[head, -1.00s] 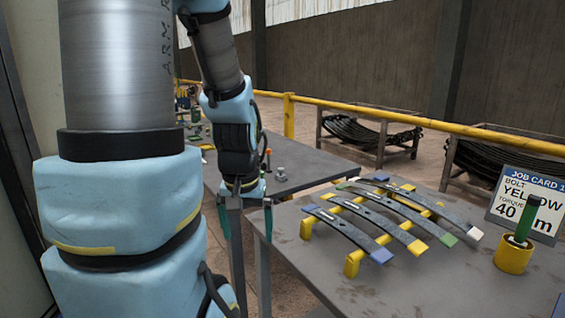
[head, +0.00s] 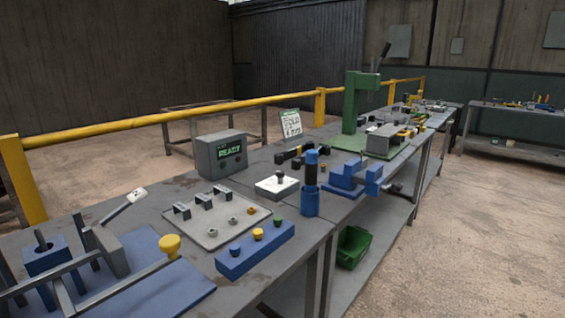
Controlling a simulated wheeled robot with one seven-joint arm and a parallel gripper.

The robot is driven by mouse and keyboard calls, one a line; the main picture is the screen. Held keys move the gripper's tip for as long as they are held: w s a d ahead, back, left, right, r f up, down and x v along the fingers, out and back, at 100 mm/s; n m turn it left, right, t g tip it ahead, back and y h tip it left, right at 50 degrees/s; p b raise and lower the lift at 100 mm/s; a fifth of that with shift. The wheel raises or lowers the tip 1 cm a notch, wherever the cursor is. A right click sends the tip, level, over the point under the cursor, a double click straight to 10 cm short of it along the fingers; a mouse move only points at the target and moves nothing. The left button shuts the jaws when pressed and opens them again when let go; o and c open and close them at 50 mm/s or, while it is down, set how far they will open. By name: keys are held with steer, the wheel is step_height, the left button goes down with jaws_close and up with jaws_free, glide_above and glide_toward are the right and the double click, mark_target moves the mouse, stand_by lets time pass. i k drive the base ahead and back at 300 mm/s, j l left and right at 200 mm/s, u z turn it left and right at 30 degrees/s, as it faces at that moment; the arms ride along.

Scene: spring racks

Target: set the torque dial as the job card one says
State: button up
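A white square plate with a small dark knob (head: 280,177) lies on the bench near the middle. It looks like a dial, but its marks are too small to read. Behind it, a card (head: 290,124) with a green top edge stands on the bench; its text is too small to read surely, and I cannot tell its number. Job card one is not surely in view now; in the earlier head view it reads bolt yellow, torque 40. My gripper and arm are out of view.
A grey box (head: 221,154) shows READY. Around the plate are a tray with clips (head: 214,228), a blue block with knobs (head: 254,250), a blue upright tool (head: 310,190), a blue vise (head: 350,177) and a green press (head: 352,110). Open floor (head: 490,220) lies at right.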

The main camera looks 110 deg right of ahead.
mark_target(280, 174)
steer(key=k+l, duration=2.4)
steer(key=k, duration=0.2)
